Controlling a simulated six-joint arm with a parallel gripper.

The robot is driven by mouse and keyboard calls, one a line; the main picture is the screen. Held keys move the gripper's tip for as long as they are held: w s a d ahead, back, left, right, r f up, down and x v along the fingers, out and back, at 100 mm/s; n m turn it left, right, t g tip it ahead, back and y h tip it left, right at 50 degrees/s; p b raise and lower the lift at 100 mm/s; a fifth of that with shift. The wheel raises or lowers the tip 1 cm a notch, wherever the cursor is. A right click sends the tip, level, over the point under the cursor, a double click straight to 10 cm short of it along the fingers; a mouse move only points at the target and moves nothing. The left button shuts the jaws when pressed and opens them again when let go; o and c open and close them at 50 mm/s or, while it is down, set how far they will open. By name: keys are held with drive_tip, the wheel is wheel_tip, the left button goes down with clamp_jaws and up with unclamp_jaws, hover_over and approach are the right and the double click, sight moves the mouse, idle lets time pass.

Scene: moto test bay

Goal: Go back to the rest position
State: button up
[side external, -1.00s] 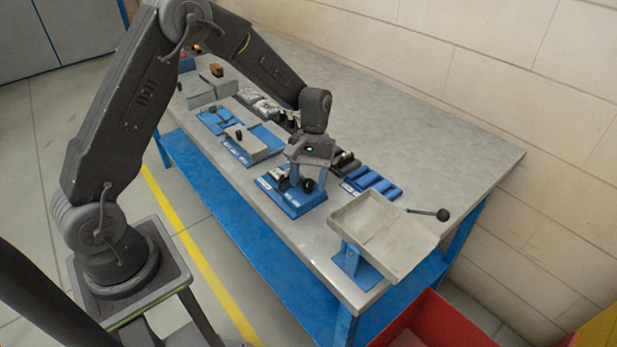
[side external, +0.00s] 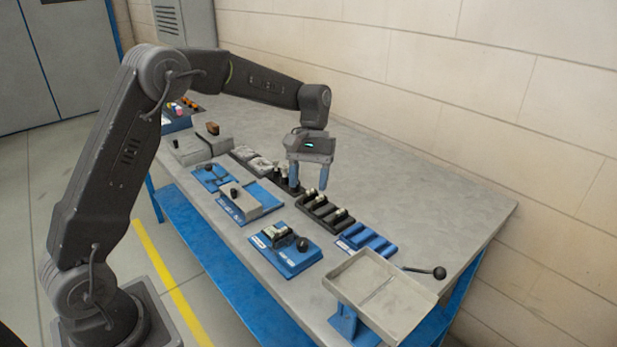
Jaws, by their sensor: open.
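My gripper (side external: 308,180) hangs over the middle of the bench with its two blue fingers pointing down. The fingers are apart and nothing shows between them. It is above and behind the blue fixture (side external: 285,250), which holds a small metal part and has a black knob. The fingertips appear close to the black rack (side external: 325,212) with several metal cylinders; I cannot tell the exact height above it.
A blue slotted block (side external: 367,241) and a tilted grey tray (side external: 378,290) with a black-knobbed lever (side external: 438,272) stand to the right. A grey block on a blue base (side external: 247,203) is left. The bench's back (side external: 430,190) is clear.

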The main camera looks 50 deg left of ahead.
drive_tip(key=shift+r, duration=0.15)
drive_tip(key=s+d+r+m+t+y, duration=0.2)
drive_tip(key=s+d+r+m+t, duration=0.15)
drive_tip(key=s+r, duration=0.65)
drive_tip(key=s+d+f+m+t, duration=0.1)
drive_tip(key=s+t, duration=0.4)
drive_tip(key=s, duration=0.9)
drive_tip(key=d+m, duration=0.1)
drive_tip(key=m, duration=0.1)
drive_tip(key=shift+s+f+m+t+y, duration=0.15)
drive_tip(key=shift+s+m+t+y, duration=0.15)
drive_tip(key=shift+s+m+t, duration=0.1)
drive_tip(key=shift+w, duration=0.1)
idle(1.4)
